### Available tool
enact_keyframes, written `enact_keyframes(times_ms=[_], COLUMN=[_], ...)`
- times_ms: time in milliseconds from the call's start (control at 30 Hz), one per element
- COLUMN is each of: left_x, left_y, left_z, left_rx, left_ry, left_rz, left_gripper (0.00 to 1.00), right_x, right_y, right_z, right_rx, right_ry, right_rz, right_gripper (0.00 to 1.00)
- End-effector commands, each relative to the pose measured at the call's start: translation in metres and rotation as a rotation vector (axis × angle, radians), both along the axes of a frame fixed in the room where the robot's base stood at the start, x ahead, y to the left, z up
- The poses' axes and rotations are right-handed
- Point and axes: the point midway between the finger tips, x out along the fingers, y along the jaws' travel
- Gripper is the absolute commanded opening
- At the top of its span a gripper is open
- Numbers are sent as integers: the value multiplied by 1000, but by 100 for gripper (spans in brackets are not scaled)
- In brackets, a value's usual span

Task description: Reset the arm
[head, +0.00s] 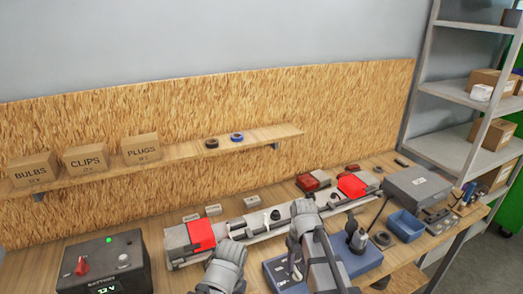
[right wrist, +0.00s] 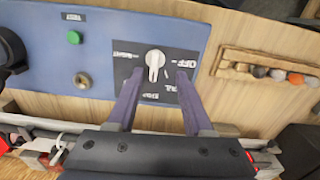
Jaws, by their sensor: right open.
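My right gripper (head: 296,262) is over the blue panel (head: 364,262) at the lower middle of the head view. In the right wrist view the gripper (right wrist: 157,82) is open, its two fingers apart and nothing between them. The white rotary knob (right wrist: 154,62) on a dark label plate shows just beyond and between the fingertips, with no clear contact. The plate's lettering is upside down, and only "OFF" reads clearly. A grey part of my left arm shows at the bottom of the head view; its gripper fingers do not show.
The panel also bears a green button (right wrist: 74,38) and a round metal socket (right wrist: 83,80). The light bar with red lamps (head: 201,234) lies behind it. A battery box (head: 104,264) stands left, a blue bin (head: 406,226) right. A shelf holds labelled boxes (head: 86,157).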

Motion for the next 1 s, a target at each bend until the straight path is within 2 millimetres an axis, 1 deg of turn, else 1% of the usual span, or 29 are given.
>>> enact_keyframes(times_ms=[33, 67, 100, 200, 300, 400, 533, 1000], left_x=[0, 0, 0, 0, 0, 0, 0, 0], left_y=[0, 0, 0, 0, 0, 0, 0, 0], left_z=[-10, -15, -21, -35, -45, -50, -52, -51], left_rx=[0, 0, 0, 0, 0, 0, 1, 1], left_ry=[0, 0, 0, 0, 0, 0, 0, 0], left_rz=[0, 0, 0, -1, -1, -2, -2, -2], left_gripper=[52, 52, 52, 52, 52, 52, 52, 52], right_x=[-17, -28, -43, -80, -110, -130, -139, -139], right_y=[14, 23, 36, 63, 81, 92, 97, 98], right_z=[-10, -15, -21, -34, -44, -49, -50, -50], right_rx=[-7, -13, -24, -51, -77, -95, -105, -105], right_ry=[5, 8, 11, 19, 20, 19, 18, 18], right_rz=[4, 1, -4, -20, -39, -53, -64, -65], right_gripper=[51, 51, 51, 51, 51, 51, 51, 51])
